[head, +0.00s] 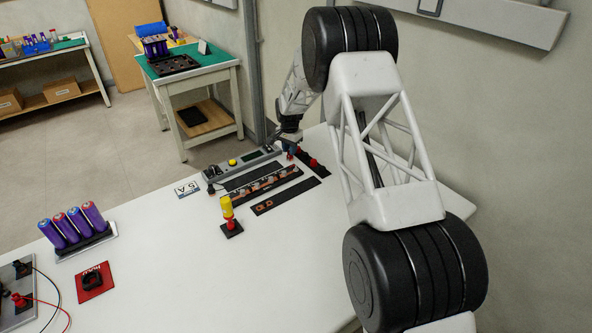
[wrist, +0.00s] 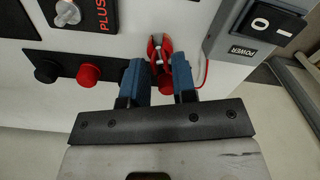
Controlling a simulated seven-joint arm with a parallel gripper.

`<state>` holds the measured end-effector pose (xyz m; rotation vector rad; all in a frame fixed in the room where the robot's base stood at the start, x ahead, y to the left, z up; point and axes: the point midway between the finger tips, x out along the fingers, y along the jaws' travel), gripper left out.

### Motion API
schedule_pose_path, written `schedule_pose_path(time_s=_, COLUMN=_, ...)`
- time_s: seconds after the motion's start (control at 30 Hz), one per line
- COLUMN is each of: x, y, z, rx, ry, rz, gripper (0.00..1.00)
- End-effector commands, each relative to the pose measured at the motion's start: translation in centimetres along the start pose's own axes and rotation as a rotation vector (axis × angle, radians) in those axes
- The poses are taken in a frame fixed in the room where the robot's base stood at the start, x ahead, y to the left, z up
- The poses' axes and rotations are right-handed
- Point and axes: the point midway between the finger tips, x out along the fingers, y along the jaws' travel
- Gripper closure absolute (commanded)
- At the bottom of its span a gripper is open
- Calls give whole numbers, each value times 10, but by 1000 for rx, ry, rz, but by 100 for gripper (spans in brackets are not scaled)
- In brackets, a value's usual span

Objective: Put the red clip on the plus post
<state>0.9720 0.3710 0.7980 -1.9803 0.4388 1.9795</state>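My gripper (wrist: 160,72) has two blue fingers. They close on the sides of a red clip (wrist: 158,45), whose pale metal shows between its red arms. A red wire runs off to the right of it. A silver post (wrist: 67,12) beside the black PLUS label stands at the upper left of the wrist view, apart from the clip. In the head view my gripper (head: 290,149) is small, at the far end of the table; the clip and the plus post cannot be made out clearly there.
A black knob (wrist: 47,70) and a red knob (wrist: 88,73) sit on a black strip left of my fingers. A grey power switch box (wrist: 258,30) stands to the right. A yellow-handled tool (head: 227,208) stands upright on the table. The table's front middle is clear.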

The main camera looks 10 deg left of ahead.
Motion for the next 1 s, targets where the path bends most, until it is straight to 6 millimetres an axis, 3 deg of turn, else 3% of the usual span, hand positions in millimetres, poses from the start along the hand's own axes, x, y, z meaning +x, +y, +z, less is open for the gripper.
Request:
schedule_pose_path(time_s=0.07, x=0, y=0, z=0, rx=0, ry=0, rz=0, gripper=74)
schedule_pose_path(time_s=0.23, x=0, y=0, z=0, rx=0, ry=0, rz=0, gripper=98)
schedule_pose_path(time_s=0.57, x=-4, y=0, z=0, rx=0, ry=0, rz=0, gripper=99)
schedule_pose_path(time_s=1.0, x=-32, y=0, z=0, rx=0, ry=0, rz=0, gripper=99)
